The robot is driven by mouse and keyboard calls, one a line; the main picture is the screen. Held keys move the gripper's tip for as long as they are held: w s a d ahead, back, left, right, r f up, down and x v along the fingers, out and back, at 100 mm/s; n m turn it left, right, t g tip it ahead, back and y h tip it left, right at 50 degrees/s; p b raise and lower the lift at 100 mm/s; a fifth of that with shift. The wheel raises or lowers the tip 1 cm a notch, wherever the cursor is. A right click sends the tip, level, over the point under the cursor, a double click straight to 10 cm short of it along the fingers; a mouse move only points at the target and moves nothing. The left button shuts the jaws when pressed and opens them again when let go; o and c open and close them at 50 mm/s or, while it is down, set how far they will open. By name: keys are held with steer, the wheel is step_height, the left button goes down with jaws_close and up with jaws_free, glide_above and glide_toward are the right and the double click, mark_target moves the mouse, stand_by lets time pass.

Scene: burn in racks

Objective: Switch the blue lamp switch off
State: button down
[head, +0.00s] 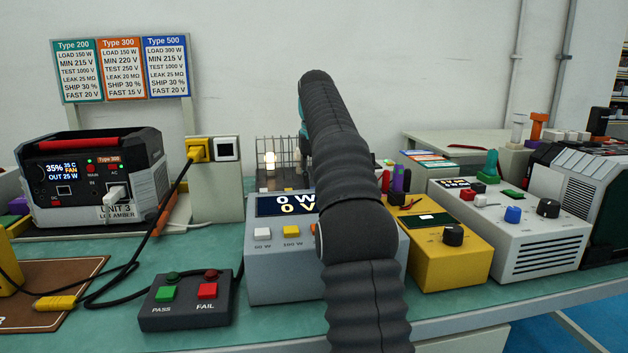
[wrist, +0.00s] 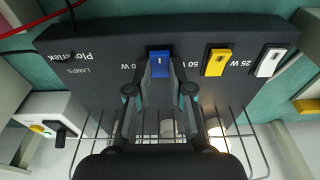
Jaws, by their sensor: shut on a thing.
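The blue lamp switch (wrist: 160,64) sits on a dark lamp box (wrist: 100,62) in the wrist view, left of a yellow switch (wrist: 216,62) and a white switch (wrist: 270,62). My gripper (wrist: 161,80) is at the blue switch, with its fingertips on both sides of it, shut on it. In the head view my dark arm hides the gripper and the blue switch. A lit lamp (head: 270,162) shows in the wire cage there. A glow also shows at the cage in the wrist view.
A grey meter box (head: 272,278) reading 0 W and 0 V stands before the cage, partly behind my arm. A PASS/FAIL box (head: 186,305), a yellow box (head: 455,268) and a white box (head: 560,245) crowd the bench. A power unit (head: 95,180) stands at left.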

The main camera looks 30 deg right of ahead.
steer(key=shift+r, duration=0.1)
steer(key=c, duration=1)
jaws_free()
steer(key=shift+c, duration=0.2)
steer(key=shift+s+t, duration=0.1)
steer(key=shift+t, duration=0.3)
